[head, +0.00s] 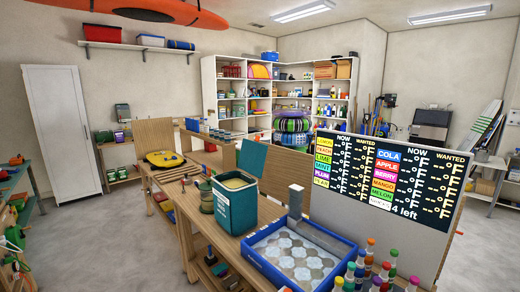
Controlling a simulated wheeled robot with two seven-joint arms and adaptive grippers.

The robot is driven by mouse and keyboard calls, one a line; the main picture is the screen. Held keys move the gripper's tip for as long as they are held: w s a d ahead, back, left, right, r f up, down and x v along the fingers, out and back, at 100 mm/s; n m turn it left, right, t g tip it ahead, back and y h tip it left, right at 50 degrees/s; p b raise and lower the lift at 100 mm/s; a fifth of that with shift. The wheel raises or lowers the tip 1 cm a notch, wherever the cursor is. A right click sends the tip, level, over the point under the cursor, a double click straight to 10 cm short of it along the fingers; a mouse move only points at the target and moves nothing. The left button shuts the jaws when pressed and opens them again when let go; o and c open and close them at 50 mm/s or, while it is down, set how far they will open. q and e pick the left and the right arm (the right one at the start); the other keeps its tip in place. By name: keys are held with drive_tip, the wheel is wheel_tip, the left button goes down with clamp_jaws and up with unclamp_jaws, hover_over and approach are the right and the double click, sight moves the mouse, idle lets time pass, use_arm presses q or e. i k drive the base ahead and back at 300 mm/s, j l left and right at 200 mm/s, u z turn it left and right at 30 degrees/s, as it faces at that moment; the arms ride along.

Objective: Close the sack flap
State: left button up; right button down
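A teal sack (236,208) stands upright on the wooden bench near the middle of the view. Its top is open and tan contents show inside. A teal panel (252,158), which looks like its flap, stands raised at the back right of the opening. Whether the panel joins the sack's rim is hard to tell. A pale label is on the sack's front. Neither of my grippers is in view.
A blue tray (257,260) with pale round shapes and a grey bar sits right of the sack.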

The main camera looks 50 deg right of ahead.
sight(252, 155)
drive_tip(key=i+z, duration=0.15)
drive_tip(key=i, duration=1.45)
drive_tip(key=i+u, duration=0.15)
drive_tip(key=i, duration=0.7)
drive_tip(key=i+l+u, duration=0.1)
drive_tip(key=i, duration=0.7)
drive_tip(key=z, duration=2.3)
